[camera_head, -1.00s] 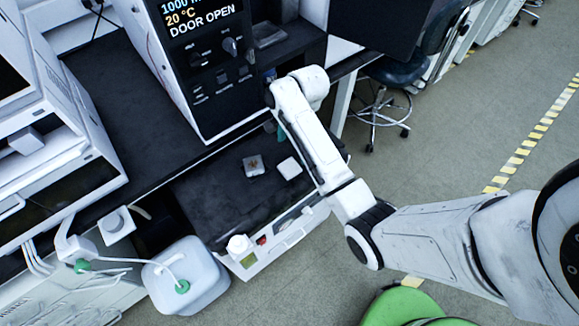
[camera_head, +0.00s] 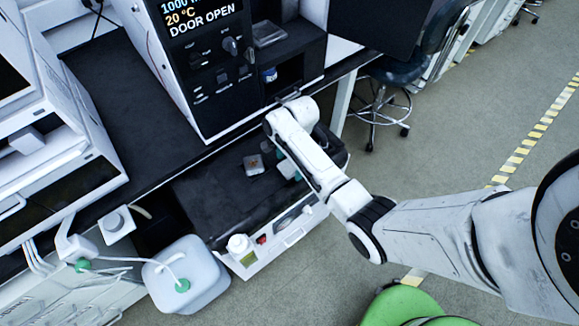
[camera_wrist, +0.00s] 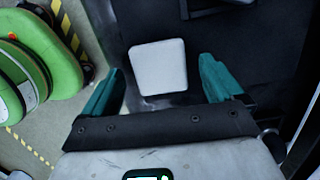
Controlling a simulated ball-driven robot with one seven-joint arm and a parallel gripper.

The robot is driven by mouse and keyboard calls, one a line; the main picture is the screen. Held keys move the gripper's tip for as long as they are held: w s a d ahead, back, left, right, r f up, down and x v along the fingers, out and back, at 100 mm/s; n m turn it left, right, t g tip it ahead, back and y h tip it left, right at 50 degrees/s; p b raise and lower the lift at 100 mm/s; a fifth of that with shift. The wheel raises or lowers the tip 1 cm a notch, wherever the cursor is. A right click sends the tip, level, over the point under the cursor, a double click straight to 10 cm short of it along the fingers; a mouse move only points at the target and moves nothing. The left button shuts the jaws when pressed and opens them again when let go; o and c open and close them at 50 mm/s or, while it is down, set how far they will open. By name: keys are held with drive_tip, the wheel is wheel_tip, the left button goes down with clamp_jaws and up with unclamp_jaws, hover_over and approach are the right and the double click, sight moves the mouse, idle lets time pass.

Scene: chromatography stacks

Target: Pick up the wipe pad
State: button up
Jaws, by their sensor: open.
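A plain white square pad, which I take to be the wipe pad (camera_wrist: 158,67), lies on a black surface. In the wrist view it shows between and slightly beyond the two teal fingers of my gripper (camera_wrist: 162,76). The fingers are apart and empty, with a gap on each side of the pad. In the head view my gripper (camera_head: 288,164) is over the pad (camera_head: 287,169), which is partly hidden by it. The height between fingers and pad is hard to tell.
A second light square with an orange-brown mark (camera_head: 253,164) lies just left of the pad. The black surface (camera_head: 215,200) is clear to the left. An instrument with a display (camera_head: 207,70) rises behind.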

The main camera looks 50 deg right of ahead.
drive_tip(key=shift+f, duration=0.4)
drive_tip(key=shift+c, duration=0.2)
drive_tip(key=c, duration=1.1)
